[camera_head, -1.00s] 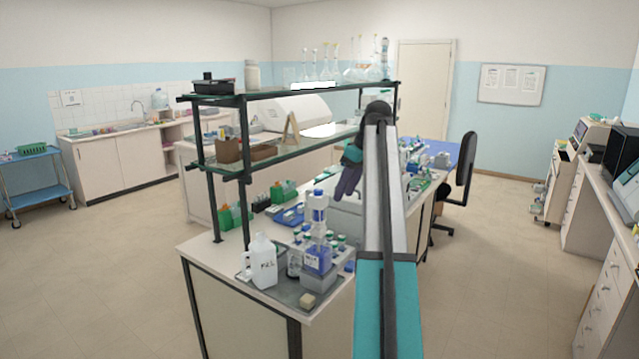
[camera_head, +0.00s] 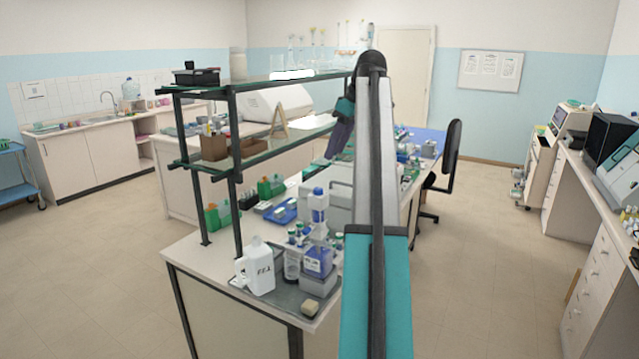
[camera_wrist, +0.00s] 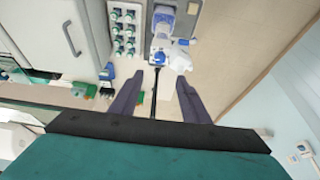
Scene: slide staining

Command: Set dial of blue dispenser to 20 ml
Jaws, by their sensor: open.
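The blue dispenser (camera_head: 318,262) stands upright on a grey block at the near end of the bench, in the head view. It has a blue-labelled body and a tall white and blue top (camera_head: 318,206). In the wrist view a white and blue dispenser top (camera_wrist: 163,22) shows at the upper middle, beyond my fingertips. The dial setting is too small to read. My gripper (camera_wrist: 157,88) is open and empty, its two dark fingers spread apart. In the head view my gripper (camera_head: 340,138) hangs above the bench, behind and above the dispenser, apart from it.
A white jug (camera_head: 259,268) stands left of the dispenser on a grey tray (camera_head: 283,292). Several small capped bottles stand behind it; they also show in the wrist view (camera_wrist: 124,30). A two-level glass shelf (camera_head: 262,93) rises left of my arm.

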